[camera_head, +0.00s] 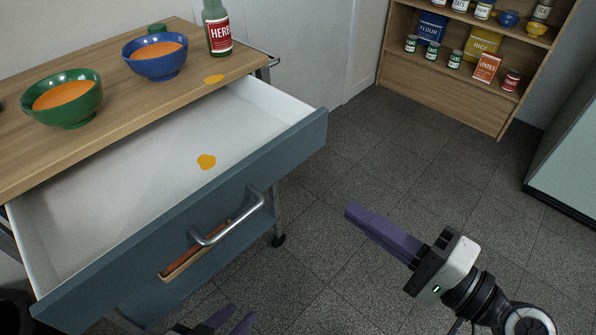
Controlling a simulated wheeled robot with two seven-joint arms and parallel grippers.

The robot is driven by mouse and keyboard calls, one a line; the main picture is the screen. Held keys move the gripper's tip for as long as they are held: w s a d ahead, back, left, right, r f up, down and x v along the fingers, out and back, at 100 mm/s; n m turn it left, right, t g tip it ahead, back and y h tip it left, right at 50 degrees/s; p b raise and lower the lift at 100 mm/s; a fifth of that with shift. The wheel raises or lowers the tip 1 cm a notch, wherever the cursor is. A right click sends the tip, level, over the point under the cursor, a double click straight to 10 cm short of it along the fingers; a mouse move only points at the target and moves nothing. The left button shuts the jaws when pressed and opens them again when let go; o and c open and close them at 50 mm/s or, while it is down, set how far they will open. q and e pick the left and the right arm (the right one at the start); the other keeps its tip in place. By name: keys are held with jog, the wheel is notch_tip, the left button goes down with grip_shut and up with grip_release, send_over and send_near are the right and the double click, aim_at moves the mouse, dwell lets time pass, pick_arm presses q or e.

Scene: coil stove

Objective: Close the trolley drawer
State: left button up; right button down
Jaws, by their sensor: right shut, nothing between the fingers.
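The trolley drawer (110,165) is pulled well out from under the wooden trolley top (110,90). Its inside is white and holds only an orange spill (206,161). Its front (290,150) is blue-grey with a metal bar handle (228,224). My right gripper (352,211) has purple fingers and is shut and empty, over the floor to the right of the drawer front, apart from it. My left gripper (241,312) shows only partly at the bottom edge, below the handle. Its two purple fingers are apart with nothing visible between them.
A green bowl (62,115) and a blue bowl (155,70) of orange soup and a herb bottle (216,15) stand on the trolley top. A second orange spill (214,79) lies near its edge. A stocked shelf (450,95) stands at the back right. The tiled floor between is clear.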

aim_at(281, 161)
jog(key=p+x, duration=0.1)
jog(key=x, duration=0.3)
jog(key=p+x, duration=0.1)
jog(key=x, duration=0.3)
jog(key=p+x, duration=0.1)
jog(key=x, duration=0.3)
jog(key=shift+w+a+r, duration=0.1)
jog(key=shift+a+r, duration=0.25)
pick_arm(q)
jog(key=shift+a+r, duration=0.25)
jog(key=shift+r, duration=0.3)
pick_arm(e)
jog(key=shift+w+a+f, duration=0.1)
jog(key=shift+w+a, duration=0.35)
jog(key=shift+a, duration=0.05)
